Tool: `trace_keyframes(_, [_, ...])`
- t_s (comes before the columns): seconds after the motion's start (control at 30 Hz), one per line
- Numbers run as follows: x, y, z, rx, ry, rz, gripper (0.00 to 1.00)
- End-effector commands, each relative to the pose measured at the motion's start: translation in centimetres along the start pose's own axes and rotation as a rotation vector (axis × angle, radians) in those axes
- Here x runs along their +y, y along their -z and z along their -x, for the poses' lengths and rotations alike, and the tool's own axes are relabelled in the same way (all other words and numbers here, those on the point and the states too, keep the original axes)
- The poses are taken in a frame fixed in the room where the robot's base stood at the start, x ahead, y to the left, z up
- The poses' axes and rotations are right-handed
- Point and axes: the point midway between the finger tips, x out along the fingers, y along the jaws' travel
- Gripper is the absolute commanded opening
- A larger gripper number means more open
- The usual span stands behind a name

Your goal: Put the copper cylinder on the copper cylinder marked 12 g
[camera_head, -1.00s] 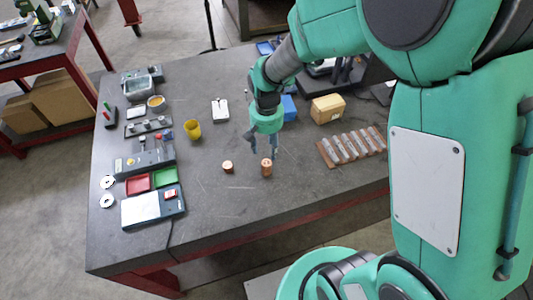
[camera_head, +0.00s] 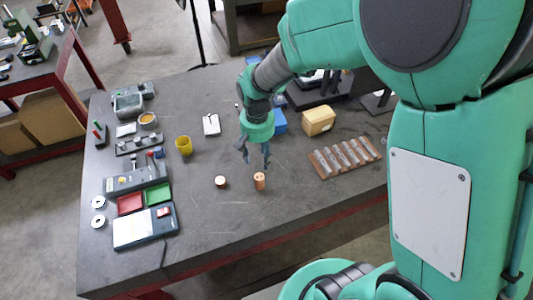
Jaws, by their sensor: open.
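A taller copper cylinder (camera_head: 259,181) stands upright near the front middle of the dark table. My gripper (camera_head: 256,163) is open and empty, pointing down. Its fingertips show just behind and above the taller cylinder, apart from it as far as I can see.
A yellow cup (camera_head: 184,145) and a white pad (camera_head: 211,124) stand to the left. A scale (camera_head: 146,227) with red and green trays lies front left. A wooden rack (camera_head: 345,155) of metal bars and a tan box (camera_head: 318,121) are at right. The front middle is clear.

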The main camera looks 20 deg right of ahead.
Motion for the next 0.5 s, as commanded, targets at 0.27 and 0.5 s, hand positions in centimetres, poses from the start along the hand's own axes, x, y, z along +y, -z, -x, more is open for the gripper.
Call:
trace_keyframes(0.27, [0.5, -1.0, 4.4, 0.055, 0.012, 0.020, 0.49])
trace_keyframes(0.5, [1.7, -4.2, 12.1, 0.161, 0.032, 0.061, 0.49])
